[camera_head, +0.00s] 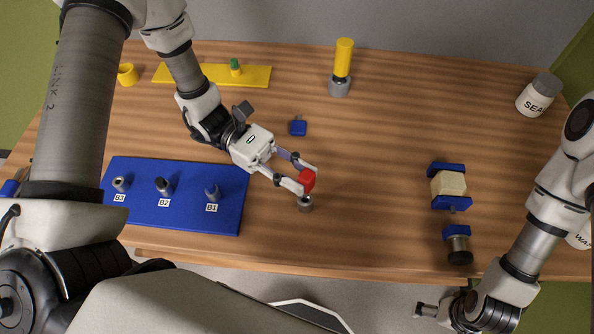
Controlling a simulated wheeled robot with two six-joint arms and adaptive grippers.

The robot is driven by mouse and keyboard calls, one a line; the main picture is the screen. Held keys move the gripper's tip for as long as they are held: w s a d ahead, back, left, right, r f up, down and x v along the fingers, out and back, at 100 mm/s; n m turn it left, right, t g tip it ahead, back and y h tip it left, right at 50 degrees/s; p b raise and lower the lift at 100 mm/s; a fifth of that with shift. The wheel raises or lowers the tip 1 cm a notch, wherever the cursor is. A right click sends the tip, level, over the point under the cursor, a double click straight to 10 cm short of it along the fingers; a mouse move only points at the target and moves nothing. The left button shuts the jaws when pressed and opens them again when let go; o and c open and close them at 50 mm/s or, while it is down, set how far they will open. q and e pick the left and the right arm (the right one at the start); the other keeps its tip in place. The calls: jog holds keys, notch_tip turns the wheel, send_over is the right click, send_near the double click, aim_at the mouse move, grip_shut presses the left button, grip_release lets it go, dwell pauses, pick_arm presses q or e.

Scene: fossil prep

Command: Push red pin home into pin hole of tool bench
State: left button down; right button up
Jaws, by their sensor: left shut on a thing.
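The red pin (308,179) is held between the fingertips of my left gripper (304,178), which is shut on it. The red part stands directly above a small grey cylinder (305,204) on the tool bench (380,205). I cannot tell whether this cylinder is the pin hole's collar or part of the pin, and any hole is hidden.
A blue board (140,213) with posts marked B1, B2 and B3 lies left. A small blue block (298,126) and a yellow-topped post (342,65) stand behind. A clamp-like blue and cream piece (449,185) is right. The bench between is clear.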

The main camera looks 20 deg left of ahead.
dwell(0.4)
pick_arm(q)
jog(key=shift+f+b, duration=1.6)
jog(key=shift+f, duration=0.4)
jog(key=shift+s+f, duration=0.1)
jog(key=shift+f, duration=0.05)
jog(key=c, duration=0.8)
grip_release()
